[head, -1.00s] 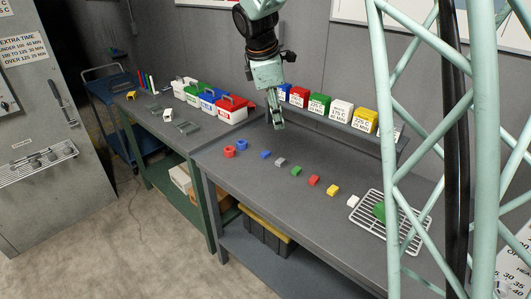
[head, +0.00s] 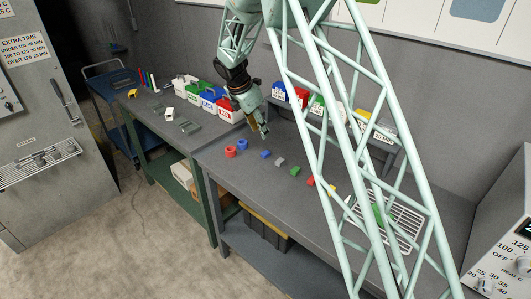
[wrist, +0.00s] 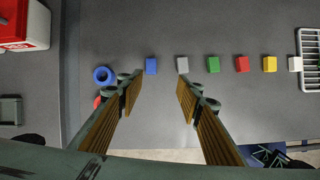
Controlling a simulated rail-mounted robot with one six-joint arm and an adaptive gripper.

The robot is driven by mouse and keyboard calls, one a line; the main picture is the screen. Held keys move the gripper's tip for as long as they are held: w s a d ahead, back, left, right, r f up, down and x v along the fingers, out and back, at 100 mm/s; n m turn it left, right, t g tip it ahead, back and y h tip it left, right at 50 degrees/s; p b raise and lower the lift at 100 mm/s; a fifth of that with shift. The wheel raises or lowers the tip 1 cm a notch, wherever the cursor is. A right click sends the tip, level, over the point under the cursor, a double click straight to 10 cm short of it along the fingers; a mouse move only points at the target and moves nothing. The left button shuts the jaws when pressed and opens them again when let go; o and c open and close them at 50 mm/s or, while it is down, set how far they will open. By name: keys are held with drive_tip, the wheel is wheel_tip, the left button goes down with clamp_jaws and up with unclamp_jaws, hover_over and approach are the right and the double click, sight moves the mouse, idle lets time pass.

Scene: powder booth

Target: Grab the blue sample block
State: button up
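The blue sample block (head: 265,154) is a small block on the dark grey bench, at the left end of a spaced row of blocks. In the wrist view the blue block (wrist: 151,65) lies just beyond the fingertips, close to the left one. My gripper (head: 264,133) points down above the bench, behind the block. In the wrist view my gripper (wrist: 159,76) is open, its two fingers apart with nothing between them.
A grey block (wrist: 182,63) is the block's near neighbour, then green (wrist: 213,64), red, yellow and white ones. A blue ring (wrist: 104,75) and a red ring (head: 230,151) lie to the left. A wire rack (head: 404,222) is at right; bins (head: 279,91) line the back.

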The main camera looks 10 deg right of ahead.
drive_tip(key=shift+n, duration=0.7)
drive_tip(key=f, duration=0.1)
drive_tip(key=w+f, duration=0.1)
drive_tip(key=w+f+p, duration=0.1)
drive_tip(key=shift+w+a+f, duration=0.25)
drive_tip(key=shift+a+f, duration=0.1)
drive_tip(key=shift+a, duration=0.05)
drive_tip(key=shift+f, duration=0.15)
hover_over(265, 152)
drive_tip(key=s+a, duration=0.2)
drive_tip(key=shift+w+f, duration=0.1)
drive_tip(key=shift+f, duration=3.7)
drive_tip(key=shift+d+f, duration=0.1)
drive_tip(key=shift+x, duration=2.5)
drive_tip(key=shift+w, duration=0.1)
drive_tip(key=c, duration=0.9)
